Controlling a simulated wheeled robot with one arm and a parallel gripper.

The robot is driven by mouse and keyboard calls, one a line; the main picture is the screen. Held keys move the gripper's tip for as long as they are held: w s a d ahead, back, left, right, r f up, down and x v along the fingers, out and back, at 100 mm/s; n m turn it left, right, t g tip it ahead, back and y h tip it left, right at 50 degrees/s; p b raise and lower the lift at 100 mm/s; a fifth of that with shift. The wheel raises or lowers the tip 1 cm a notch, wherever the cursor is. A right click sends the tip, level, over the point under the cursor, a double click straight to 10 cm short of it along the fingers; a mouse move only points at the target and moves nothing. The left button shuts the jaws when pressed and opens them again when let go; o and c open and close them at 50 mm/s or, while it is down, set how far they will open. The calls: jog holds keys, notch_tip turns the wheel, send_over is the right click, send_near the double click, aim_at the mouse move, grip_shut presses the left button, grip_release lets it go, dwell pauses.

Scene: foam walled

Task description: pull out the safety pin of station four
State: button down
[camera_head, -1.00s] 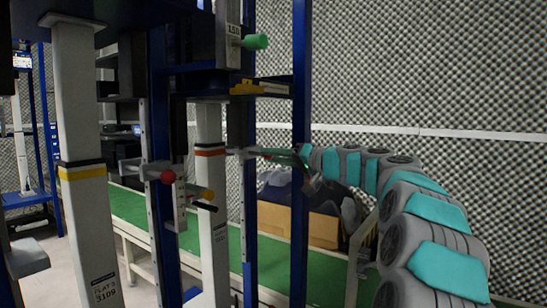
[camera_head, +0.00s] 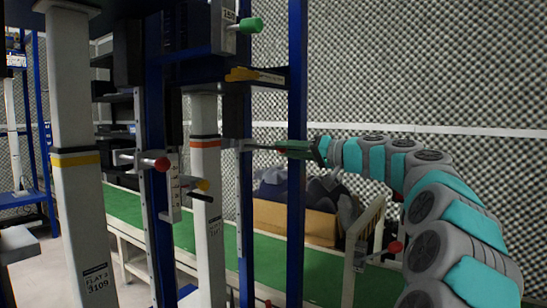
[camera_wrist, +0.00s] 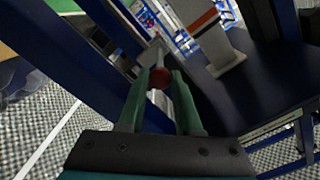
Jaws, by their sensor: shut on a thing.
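In the wrist view, my gripper (camera_wrist: 160,82) has its two green fingers on either side of a red ball knob (camera_wrist: 160,78), shut on it. A thin pale pin shaft runs from the knob toward a bracket (camera_wrist: 157,42). In the head view, my gripper (camera_head: 290,149) reaches left behind a blue post, level with a grey bracket (camera_head: 238,145) beside a white column. The held knob is hidden there, and I cannot tell how deep the pin sits. No station number is readable at this pin.
Another red-knobbed pin (camera_head: 160,163) sits on the left post, with a yellow knob (camera_head: 203,185) and green knob (camera_head: 250,25) nearby. Blue posts (camera_head: 297,190) stand close to my gripper. A cardboard box (camera_head: 290,222) rests on the green bench (camera_head: 275,262). Foam lines the back wall.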

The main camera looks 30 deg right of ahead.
jog(key=shift+v, duration=1.45)
jog(key=c, duration=0.9)
grip_release()
jog(key=shift+s+d, duration=0.1)
jog(key=shift+o, duration=0.2)
jog(key=shift+s, duration=0.1)
jog(key=v, duration=0.7)
jog(key=shift+s+d+b, duration=0.25)
jog(key=shift+b, duration=0.2)
